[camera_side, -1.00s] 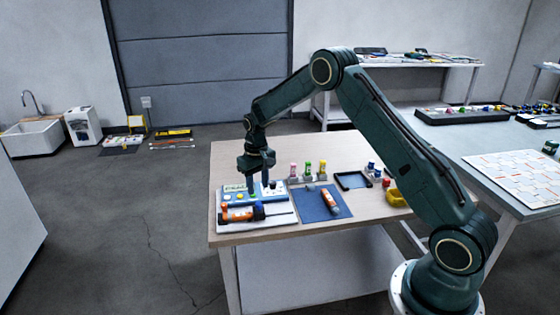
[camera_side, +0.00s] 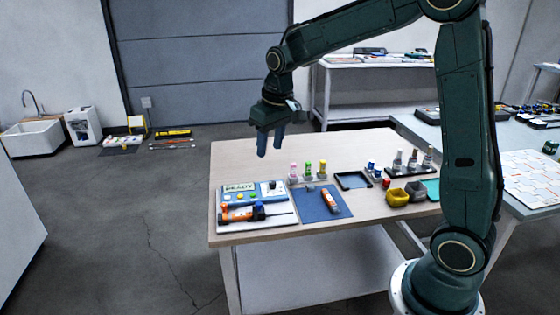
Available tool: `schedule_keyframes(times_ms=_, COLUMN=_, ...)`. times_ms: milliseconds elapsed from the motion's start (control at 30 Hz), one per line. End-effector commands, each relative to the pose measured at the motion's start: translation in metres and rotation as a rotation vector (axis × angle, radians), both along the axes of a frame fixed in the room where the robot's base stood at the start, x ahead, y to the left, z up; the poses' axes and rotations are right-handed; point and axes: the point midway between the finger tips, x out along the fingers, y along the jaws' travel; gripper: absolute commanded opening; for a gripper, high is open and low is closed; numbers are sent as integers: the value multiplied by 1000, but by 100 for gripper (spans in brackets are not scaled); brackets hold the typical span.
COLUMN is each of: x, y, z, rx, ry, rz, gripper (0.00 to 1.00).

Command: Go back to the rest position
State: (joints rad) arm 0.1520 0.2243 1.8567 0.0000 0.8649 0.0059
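My gripper (camera_side: 270,148) hangs in the air above the back left part of the wooden table (camera_side: 345,146), fingers pointing down. A gap shows between the two fingers, and nothing is seen between them. Below it, on the table's left, is a panel with coloured buttons and a small label (camera_side: 240,193). An orange and black screwdriver-like tool (camera_side: 240,214) lies on a white tray (camera_side: 228,227) in front of the panel.
A blue mat (camera_side: 310,208) holds an orange and grey cylinder (camera_side: 329,201). Behind it stand small coloured bottles (camera_side: 308,170). A black frame (camera_side: 352,180), a yellow bin (camera_side: 397,197), a dark bin (camera_side: 416,190) and several bottles (camera_side: 413,160) are at right. The table's back left is clear.

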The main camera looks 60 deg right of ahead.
Motion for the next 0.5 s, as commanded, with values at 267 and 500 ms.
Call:
schedule_keyframes(times_ms=267, x=-55, y=22, z=41, rx=-10, ry=-69, rz=37, gripper=40)
schedule_keyframes(times_ms=500, x=-105, y=37, z=63, rx=-15, ry=-124, rz=66, gripper=40)
